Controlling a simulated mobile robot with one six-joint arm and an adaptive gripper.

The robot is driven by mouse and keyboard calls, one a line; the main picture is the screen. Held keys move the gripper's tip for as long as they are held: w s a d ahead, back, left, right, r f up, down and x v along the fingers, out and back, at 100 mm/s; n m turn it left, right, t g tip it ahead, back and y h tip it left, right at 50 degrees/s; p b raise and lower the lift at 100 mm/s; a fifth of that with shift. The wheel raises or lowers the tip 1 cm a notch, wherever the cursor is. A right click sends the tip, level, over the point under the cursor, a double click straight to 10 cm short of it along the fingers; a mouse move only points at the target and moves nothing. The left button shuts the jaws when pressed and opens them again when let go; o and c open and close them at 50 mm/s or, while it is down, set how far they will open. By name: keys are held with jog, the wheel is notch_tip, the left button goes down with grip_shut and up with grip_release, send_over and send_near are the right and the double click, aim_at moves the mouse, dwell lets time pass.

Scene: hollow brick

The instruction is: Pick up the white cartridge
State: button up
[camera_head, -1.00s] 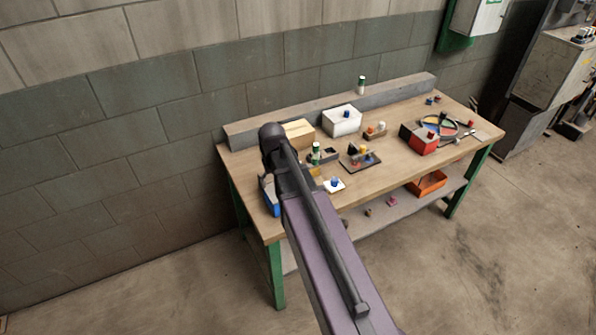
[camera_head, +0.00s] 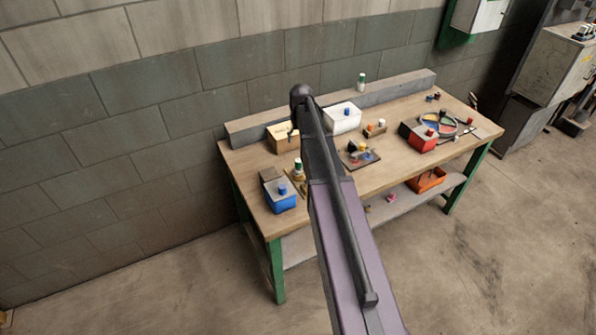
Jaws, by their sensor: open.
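A small white piece (camera_head: 381,122), which looks like the white cartridge, sits at a small brown holder (camera_head: 372,131) near the middle of the workbench, right of the white box (camera_head: 342,117). It is too small to make out in detail. My arm reaches over the bench from the front, and its dark far end is left of the white box. My gripper cannot be made out; the arm hides that region, so its place relative to the white piece does not show.
The wooden bench top (camera_head: 400,165) holds a blue box (camera_head: 280,196), a cardboard box (camera_head: 283,137), a dark tray (camera_head: 358,156), a red box (camera_head: 418,137) and a round multicoloured dish (camera_head: 437,124).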

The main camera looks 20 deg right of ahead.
aim_at(299, 161)
jog(key=shift+w+d+f+b, duration=0.1)
jog(key=shift+w+f+b, duration=0.05)
jog(key=shift+f+b, duration=1.25)
jog(key=shift+w+a+f+b, duration=0.1)
jog(key=shift+w+f+b, duration=0.1)
jog(key=shift+f+b, duration=1.2)
jog(key=shift+w+d+f+b, duration=0.1)
jog(key=shift+w+f+b, duration=0.05)
jog(key=shift+f+b, duration=1.25)
jog(key=shift+f, duration=0.2)
jog(key=f+b, duration=0.4)
jog(key=b, duration=0.1)
jog(key=shift+w+d+f, duration=0.2)
jog(key=shift+w+f, duration=0.15)
jog(key=shift+f, duration=0.05)
grip_shut()
